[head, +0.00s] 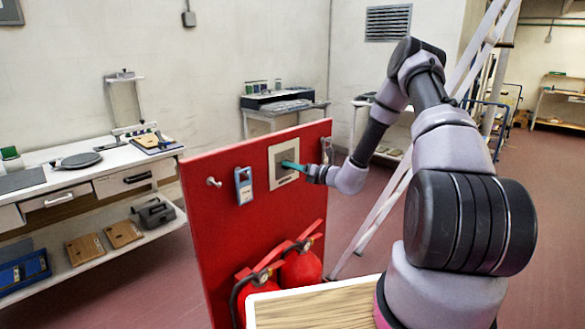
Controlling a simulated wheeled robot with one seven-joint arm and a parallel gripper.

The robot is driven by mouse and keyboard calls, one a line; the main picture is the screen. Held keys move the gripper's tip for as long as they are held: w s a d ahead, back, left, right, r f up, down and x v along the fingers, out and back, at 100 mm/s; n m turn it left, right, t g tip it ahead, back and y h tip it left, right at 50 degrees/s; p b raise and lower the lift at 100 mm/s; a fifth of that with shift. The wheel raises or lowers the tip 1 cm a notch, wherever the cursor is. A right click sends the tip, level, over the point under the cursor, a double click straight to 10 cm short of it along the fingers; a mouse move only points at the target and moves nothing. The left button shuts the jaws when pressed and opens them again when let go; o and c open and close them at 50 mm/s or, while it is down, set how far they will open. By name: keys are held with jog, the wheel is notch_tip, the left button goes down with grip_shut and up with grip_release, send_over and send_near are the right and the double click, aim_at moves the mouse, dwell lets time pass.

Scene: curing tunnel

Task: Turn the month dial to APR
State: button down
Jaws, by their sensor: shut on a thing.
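A beige-framed square panel (274,179) is mounted on the upright red board (215,231). My gripper (286,164) reaches in from the right, its teal fingers at the grey face of this panel. It is shut on a small part there, which I take to be the month dial. The fingers cover the dial, and its setting and any month letters are too small or hidden to read.
A blue-grey device (243,186) hangs on the board left of the panel. Pegs (214,182) stick out nearby. Red extinguishers (301,265) stand at the board's foot. A white workbench (92,176) is at left, a ladder (385,200) behind my arm.

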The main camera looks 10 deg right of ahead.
jog(key=shift+n+h, duration=0.3)
jog(key=shift+n, duration=1.7)
jog(key=shift+d, duration=0.1)
jog(key=shift+c, duration=1.9)
grip_release()
jog(key=v, duration=1)
jog(key=shift+s+d, duration=0.2)
jog(key=shift+s, duration=0.1)
jog(key=shift+r, duration=0.1)
